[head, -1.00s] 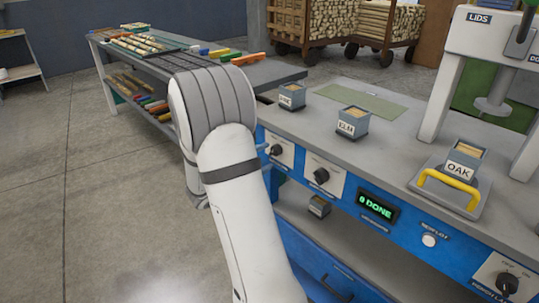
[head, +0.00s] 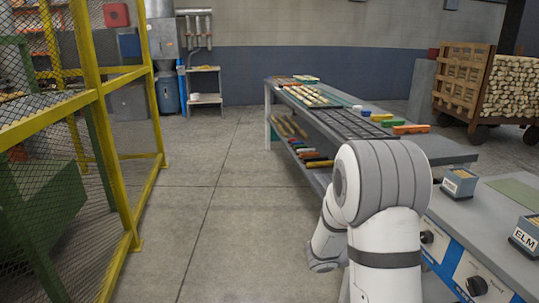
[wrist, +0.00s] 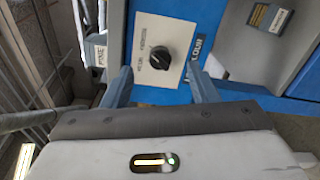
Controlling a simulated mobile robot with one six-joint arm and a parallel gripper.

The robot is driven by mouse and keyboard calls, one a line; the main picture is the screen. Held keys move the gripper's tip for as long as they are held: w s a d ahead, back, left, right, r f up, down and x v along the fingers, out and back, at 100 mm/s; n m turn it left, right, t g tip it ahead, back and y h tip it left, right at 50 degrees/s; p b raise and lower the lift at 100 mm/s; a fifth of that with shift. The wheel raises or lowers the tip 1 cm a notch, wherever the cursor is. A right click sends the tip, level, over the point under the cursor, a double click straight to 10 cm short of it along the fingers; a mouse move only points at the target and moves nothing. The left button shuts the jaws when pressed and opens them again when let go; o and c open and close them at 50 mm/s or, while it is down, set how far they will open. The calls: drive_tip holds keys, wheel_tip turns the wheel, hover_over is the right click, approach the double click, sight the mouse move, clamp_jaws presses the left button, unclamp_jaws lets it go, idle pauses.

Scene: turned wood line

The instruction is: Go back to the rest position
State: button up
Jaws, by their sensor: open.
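My gripper (wrist: 160,70) shows in the wrist view with its two blue-grey fingers apart and nothing between them. Beyond the fingers is a white panel with a black knob (wrist: 154,57) on the blue bench front. I cannot tell how far the fingers are from it. In the head view my white and grey arm stands bent beside the grey workbench (head: 460,222), and its bulk hides the gripper.
Labelled boxes, one marked ELM (head: 524,236), stand on the workbench. A rack table (head: 440,149) with coloured pieces lies behind my arm. A yellow-framed mesh fence (head: 106,150) stands at left. The floor (head: 215,200) between fence and tables is clear. A log cart (head: 500,85) stands back right.

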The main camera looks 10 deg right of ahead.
drive_tip(key=s+a+r+m+g+y+p, duration=0.2)
drive_tip(key=s+a+r+g+y+p, duration=0.15)
drive_tip(key=s+r+p, duration=0.45)
drive_tip(key=s+a+r+t+y+p, duration=0.2)
drive_tip(key=s+a+r+y+p, duration=0.2)
drive_tip(key=a, duration=0.6)
drive_tip(key=s+a+r+m+t+y+p, duration=0.1)
drive_tip(key=s+a+r+t+y+p, duration=0.2)
drive_tip(key=a+r+y+p, duration=0.6)
wheel_tip(320, 180, up, 3)
drive_tip(key=shift+s+a+r+m+y, duration=0.15)
drive_tip(key=shift+s+a+m+y, duration=0.25)
drive_tip(key=shift+s+a, duration=0.6)
drive_tip(key=shift+s+d+t, duration=0.1)
drive_tip(key=shift+s+t, duration=0.1)
drive_tip(key=shift+t, duration=0.05)
drive_tip(key=shift+c, duration=0.3)
